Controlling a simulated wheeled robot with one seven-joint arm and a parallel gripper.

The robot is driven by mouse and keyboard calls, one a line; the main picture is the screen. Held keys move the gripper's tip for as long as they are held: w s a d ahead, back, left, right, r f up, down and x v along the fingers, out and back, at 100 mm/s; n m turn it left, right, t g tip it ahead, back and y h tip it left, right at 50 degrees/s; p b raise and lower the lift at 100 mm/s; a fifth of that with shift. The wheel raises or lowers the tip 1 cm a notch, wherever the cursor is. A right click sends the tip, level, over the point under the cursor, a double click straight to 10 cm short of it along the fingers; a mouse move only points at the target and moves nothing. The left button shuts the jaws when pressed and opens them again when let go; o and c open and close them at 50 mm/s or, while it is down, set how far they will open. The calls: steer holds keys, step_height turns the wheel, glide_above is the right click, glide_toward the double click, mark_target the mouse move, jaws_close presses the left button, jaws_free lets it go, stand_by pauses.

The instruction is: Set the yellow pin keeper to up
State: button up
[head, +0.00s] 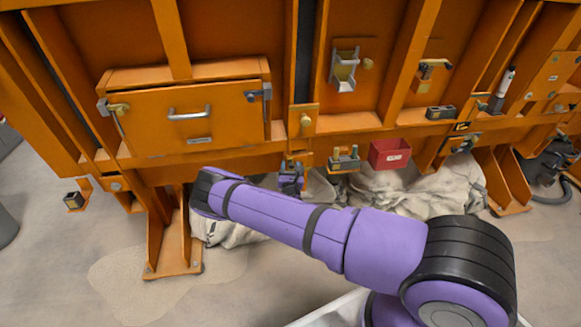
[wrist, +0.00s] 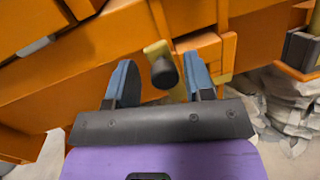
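A small yellow fitting with a dark rounded grip, which looks like the yellow pin keeper (wrist: 153,47), is on the orange frame in the wrist view. Its dark grip points toward the camera, between and just beyond my fingertips. My gripper (wrist: 161,76) is open, with one blue finger on each side of the grip and a visible gap to both. In the head view my gripper (head: 291,176) is below the lower orange beam and largely hides the fitting. I cannot tell for sure whether the keeper is up or down.
A hatch (head: 190,130) with a silver handle is at upper left. A red bin (head: 390,153) and a small tool holder (head: 345,160) are to the right. Pale rocks or sacks (head: 425,190) lie below.

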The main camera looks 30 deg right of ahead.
steer(key=shift+r, duration=0.1)
steer(key=v, duration=1)
steer(key=shift+s+f, duration=0.2)
steer(key=shift+s, duration=0.15)
